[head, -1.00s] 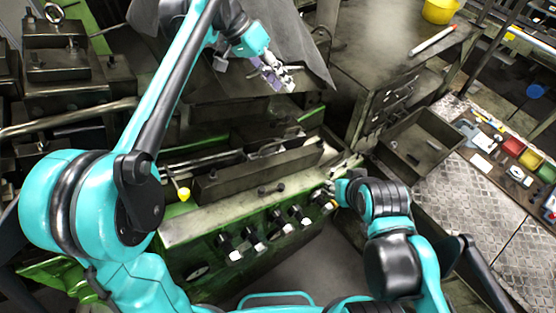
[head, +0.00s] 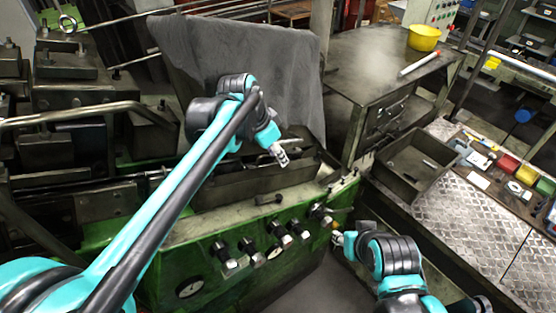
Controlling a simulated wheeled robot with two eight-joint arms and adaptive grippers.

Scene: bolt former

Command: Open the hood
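The hood (head: 250,65) is a large dark grey panel standing tilted back at the rear of the green machine (head: 190,255). The space in front of and below it is uncovered. My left gripper (head: 281,155) is over the machine's open bed, in front of the hood's lower right part and apparently apart from it. Its fingers are too small to tell open from shut. My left forearm hides the hood's lower left part. My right gripper (head: 338,238) is low at the machine's front right corner, near the knobs (head: 280,233), well away from the hood. Its fingers are unclear.
A metal cabinet (head: 375,65) with a yellow bowl (head: 424,38) stands to the right of the hood. An open metal bin (head: 415,165) and a bench with coloured boxes (head: 508,163) are further right. Heavy dark blocks and a bent pipe (head: 70,116) are at left.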

